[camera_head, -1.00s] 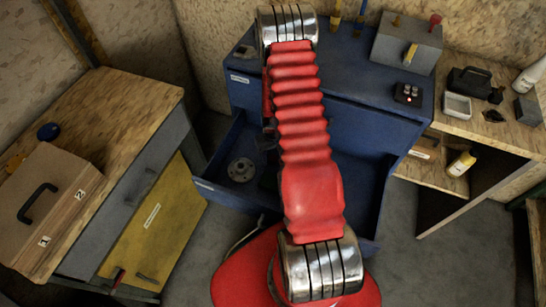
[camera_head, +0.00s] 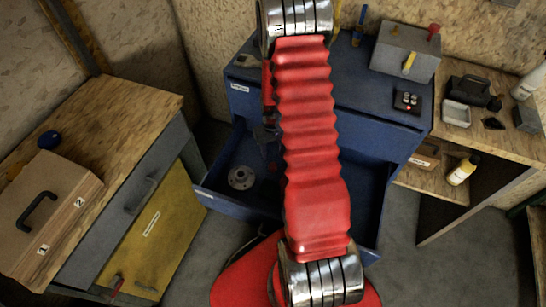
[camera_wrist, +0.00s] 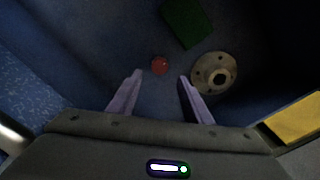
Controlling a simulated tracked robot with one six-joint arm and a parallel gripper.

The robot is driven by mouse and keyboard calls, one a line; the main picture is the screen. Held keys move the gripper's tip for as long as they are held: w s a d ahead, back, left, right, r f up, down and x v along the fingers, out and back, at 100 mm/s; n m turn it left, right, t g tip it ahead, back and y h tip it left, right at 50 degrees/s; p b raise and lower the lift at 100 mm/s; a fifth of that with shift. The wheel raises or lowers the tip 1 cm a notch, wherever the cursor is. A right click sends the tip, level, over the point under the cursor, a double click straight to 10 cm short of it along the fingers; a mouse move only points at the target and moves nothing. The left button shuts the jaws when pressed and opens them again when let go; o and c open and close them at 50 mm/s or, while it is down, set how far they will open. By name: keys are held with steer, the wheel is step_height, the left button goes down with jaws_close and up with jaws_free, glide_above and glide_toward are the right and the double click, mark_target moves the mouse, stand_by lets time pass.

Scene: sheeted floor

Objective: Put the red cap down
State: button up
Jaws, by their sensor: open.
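The red cap (camera_wrist: 160,65) is a small round piece lying on the floor of the open blue drawer (camera_head: 222,200), seen in the wrist view. My gripper (camera_wrist: 161,79) is open, its two pale fingers apart and pointing into the drawer. The cap appears just beyond the fingertips, in line with the gap between them, and nothing shows held. In the head view my red arm covers the middle of the drawer, and I cannot make out the cap there.
A round metal flange (camera_wrist: 214,73) lies right of the fingers; it also shows in the head view (camera_head: 241,178). A dark green block (camera_wrist: 187,22) lies beyond the cap. Drawer walls surround them. A wooden bench with a case (camera_head: 45,215) stands at left, shelves at right.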

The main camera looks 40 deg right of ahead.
steer(key=shift+r, duration=1.4)
steer(key=a+r+n+t, duration=0.1)
steer(key=a+r, duration=0.5)
steer(key=r, duration=0.6)
steer(key=a+r+t, duration=0.1)
steer(key=a+r, duration=0.5)
steer(key=r, duration=0.6)
steer(key=s+a+r+n+t, duration=0.2)
steer(key=s+a+r+t, duration=0.1)
steer(key=s+a+r, duration=0.9)
step_height(320, 180, up, 2)
steer(key=s, duration=0.3)
steer(key=shift+t, duration=0.3)
